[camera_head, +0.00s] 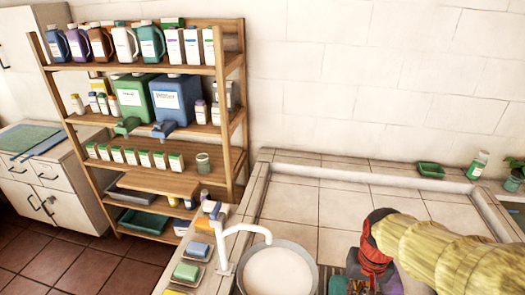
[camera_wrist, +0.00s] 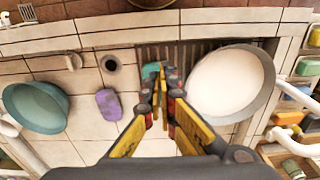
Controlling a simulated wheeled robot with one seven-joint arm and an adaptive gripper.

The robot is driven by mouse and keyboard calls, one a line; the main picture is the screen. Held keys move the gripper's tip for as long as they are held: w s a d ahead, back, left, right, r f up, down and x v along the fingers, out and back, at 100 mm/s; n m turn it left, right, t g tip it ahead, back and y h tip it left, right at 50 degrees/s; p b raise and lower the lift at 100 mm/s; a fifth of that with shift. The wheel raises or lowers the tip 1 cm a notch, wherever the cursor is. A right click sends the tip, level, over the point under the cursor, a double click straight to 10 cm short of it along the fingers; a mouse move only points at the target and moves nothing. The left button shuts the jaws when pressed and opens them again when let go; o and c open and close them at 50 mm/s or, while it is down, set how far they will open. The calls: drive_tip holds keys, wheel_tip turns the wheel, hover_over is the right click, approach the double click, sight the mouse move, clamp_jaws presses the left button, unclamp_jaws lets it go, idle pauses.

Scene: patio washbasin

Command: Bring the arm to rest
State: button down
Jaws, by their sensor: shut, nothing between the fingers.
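My arm reaches in from the right in the head view, in a yellow sleeve with a red and black wrist. My gripper (camera_head: 368,284) is low in that view, over the tiled counter to the right of the white basin (camera_head: 278,272). In the wrist view my gripper (camera_wrist: 163,85) points at the slatted drain strip (camera_wrist: 196,46), its fingers together and empty. A small teal thing (camera_wrist: 151,70) shows right by the fingertips; I cannot tell whether they touch it. The white basin (camera_wrist: 226,82) lies to the right of the fingers.
The wrist view shows a green bowl (camera_wrist: 35,106), a purple sponge (camera_wrist: 108,103) and a round hole (camera_wrist: 110,63) on the left. In the head view, a tap (camera_head: 240,232) stands by the basin, a loaded wooden shelf (camera_head: 150,68) at back left. The counter's back tiles (camera_head: 320,200) are clear.

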drive_tip(key=s+a+r+n+t, duration=0.1)
drive_tip(key=s+a+r+t, duration=0.1)
drive_tip(key=r, duration=0.4)
drive_tip(key=s+a+r+n+t+b, duration=0.1)
drive_tip(key=s+a+r+t, duration=0.1)
drive_tip(key=s+r, duration=0.3)
drive_tip(key=shift+a+r+n+t, duration=0.3)
drive_tip(key=shift+r+t, duration=0.3)
drive_tip(key=shift+r, duration=0.3)
drive_tip(key=shift+s, duration=0.1)
idle(0.3)
